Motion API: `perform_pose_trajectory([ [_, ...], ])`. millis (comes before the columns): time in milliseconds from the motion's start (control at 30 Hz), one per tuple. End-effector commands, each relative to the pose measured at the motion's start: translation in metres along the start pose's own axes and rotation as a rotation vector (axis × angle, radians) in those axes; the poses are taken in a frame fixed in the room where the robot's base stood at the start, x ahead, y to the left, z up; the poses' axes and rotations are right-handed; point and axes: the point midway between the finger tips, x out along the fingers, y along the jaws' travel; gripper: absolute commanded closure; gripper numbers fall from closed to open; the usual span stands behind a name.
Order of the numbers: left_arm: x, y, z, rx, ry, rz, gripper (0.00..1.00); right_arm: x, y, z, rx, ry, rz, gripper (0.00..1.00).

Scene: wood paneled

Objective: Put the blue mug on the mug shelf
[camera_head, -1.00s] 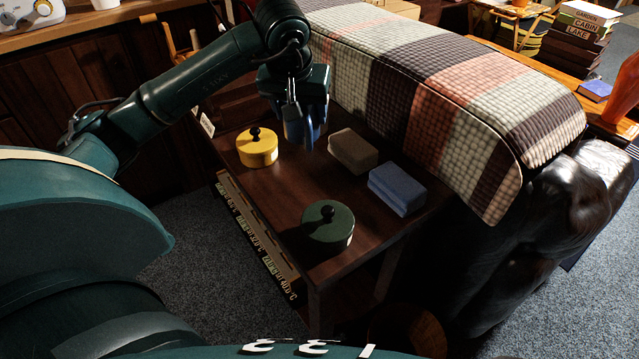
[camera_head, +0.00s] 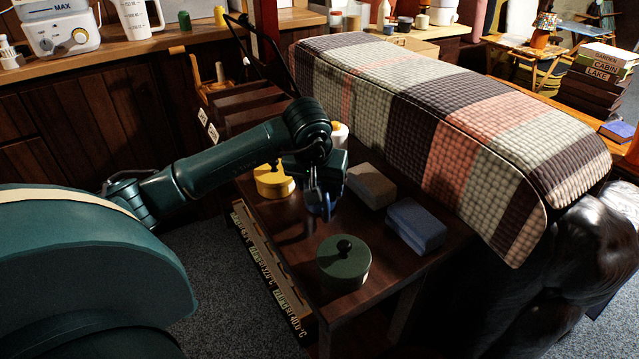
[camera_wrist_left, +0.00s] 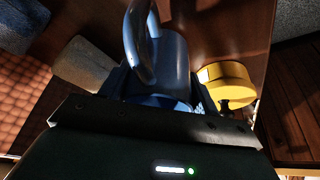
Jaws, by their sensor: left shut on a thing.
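The blue mug (camera_wrist_left: 172,65) fills the middle of the left wrist view, with its handle toward the camera's upper left. My left gripper (camera_head: 321,198) is shut on it; the fingers are mostly hidden behind the wrist body in the wrist view. In the head view only a small blue part of the mug (camera_head: 327,207) shows at the fingertips, above the dark wooden table (camera_head: 290,235). I cannot tell which surface is the mug shelf. My right gripper is out of view.
On the table are a yellow lidded pot (camera_head: 274,182), a green lidded pot (camera_head: 344,264), a grey block (camera_head: 371,186) and a blue block (camera_head: 416,226). A white container (camera_head: 341,135) stands behind my arm.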

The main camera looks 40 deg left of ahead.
Motion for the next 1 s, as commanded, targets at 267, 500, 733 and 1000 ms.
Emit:
perform_pose_trajectory([
  [267,0.002,0.0,0.001,0.0,0.0,0.0,0.24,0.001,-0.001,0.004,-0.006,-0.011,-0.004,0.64],
  [500,0.002,0.0,0.001,0.0,0.0,0.0,0.16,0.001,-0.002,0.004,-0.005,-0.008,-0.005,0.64],
  [733,-0.008,0.0,-0.001,0.001,0.002,0.0,0.16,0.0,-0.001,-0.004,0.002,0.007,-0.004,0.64],
  [1000,-0.064,0.0,-0.002,0.002,0.006,0.0,0.16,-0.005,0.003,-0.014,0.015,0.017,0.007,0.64],
])
